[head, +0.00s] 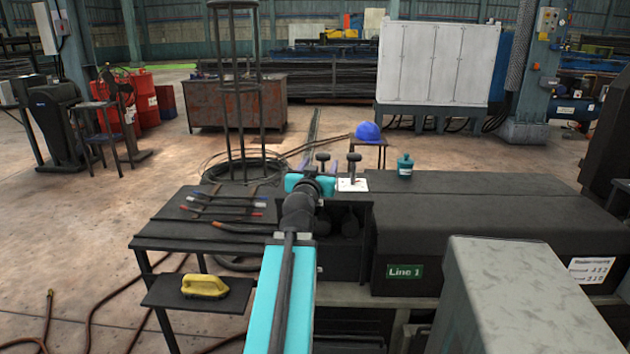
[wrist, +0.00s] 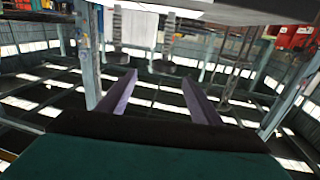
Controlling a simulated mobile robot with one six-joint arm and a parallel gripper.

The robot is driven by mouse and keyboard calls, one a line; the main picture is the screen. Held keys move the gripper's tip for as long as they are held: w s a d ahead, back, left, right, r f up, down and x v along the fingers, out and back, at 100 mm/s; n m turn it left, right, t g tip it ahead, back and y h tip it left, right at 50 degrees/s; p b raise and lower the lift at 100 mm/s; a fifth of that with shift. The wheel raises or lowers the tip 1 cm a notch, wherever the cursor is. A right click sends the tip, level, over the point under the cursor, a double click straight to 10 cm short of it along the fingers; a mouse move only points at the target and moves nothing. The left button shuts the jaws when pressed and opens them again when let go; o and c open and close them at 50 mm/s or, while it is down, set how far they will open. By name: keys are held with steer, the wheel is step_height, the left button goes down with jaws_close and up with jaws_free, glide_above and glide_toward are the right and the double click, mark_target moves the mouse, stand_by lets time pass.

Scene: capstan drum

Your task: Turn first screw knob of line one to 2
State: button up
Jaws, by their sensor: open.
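Two dark screw knobs stand upright side by side on the Line 1 machine: a left knob (head: 322,160) and a right knob (head: 354,164), the right one beside a white plate (head: 352,185). My gripper (head: 311,184) is just in front of and below the left knob; the wrist hides its fingers in the head view. In the wrist view, which appears upside down, my gripper (wrist: 160,76) is open with two parallel fingers and nothing seen held. Contact cannot be told. Knob markings are unreadable.
The dark machine housing with a green Line 1 sign (head: 405,271) lies right of my arm. A teal bottle (head: 405,166) stands on it. A side table (head: 165,237) with several tools is at left, a yellow object (head: 204,286) on its lower shelf. A grey cabinet (head: 520,295) is front right.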

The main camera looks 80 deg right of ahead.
steer(key=shift+a+f+b, duration=0.2)
steer(key=shift+a+b, duration=0.25)
steer(key=shift+b, duration=1.6)
steer(key=b, duration=0.2)
steer(key=a+b, duration=0.1)
steer(key=b, duration=0.1)
steer(key=shift+w+a+b, duration=0.15)
steer(key=shift+w+b, duration=0.1)
steer(key=shift+b, duration=0.15)
steer(key=shift+a+b, duration=1.25)
steer(key=shift+a, duration=0.15)
steer(key=shift+w+r+t, duration=0.1)
steer(key=shift+t, duration=0.2)
